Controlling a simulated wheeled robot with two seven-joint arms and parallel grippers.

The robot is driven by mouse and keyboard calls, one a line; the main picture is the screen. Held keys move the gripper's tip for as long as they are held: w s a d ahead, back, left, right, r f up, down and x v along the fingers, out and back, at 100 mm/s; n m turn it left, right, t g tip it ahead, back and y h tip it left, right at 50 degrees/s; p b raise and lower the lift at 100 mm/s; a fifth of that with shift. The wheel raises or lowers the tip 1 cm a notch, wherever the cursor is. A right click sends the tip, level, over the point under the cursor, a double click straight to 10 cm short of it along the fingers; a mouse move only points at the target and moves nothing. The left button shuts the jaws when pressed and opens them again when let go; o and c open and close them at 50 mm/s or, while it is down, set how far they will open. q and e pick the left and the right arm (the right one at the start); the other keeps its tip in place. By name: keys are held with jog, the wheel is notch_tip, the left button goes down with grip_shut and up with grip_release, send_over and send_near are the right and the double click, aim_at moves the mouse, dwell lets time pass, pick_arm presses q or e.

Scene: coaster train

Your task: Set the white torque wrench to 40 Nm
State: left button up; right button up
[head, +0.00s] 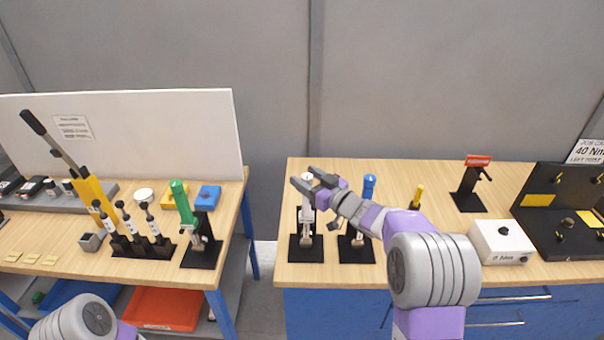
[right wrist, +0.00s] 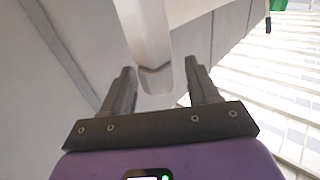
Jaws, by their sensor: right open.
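The white torque wrench (head: 306,212) stands upright in a black stand (head: 296,252) at the left end of the right-hand bench. My right gripper (head: 308,185) is open at the wrench's top end. In the right wrist view the white end (right wrist: 150,60) shows between the two open fingers (right wrist: 160,72), with gaps on both sides. The torque scale is too small to read. A card (head: 588,151) at the right edge reads 40 Nm. Of my left arm only a link shows at the lower left; its gripper is out of frame.
A blue-topped tool (head: 369,186) in a similar stand is close to the right, under my right arm. A yellow-topped tool (head: 417,195) is beyond it. A white box (head: 502,242) and black fixture (head: 541,222) stand at the right. A green-handled tool (head: 181,200) is on the left bench.

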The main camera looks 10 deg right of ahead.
jog(key=shift+x, duration=1.05)
jog(key=shift+c, duration=0.2)
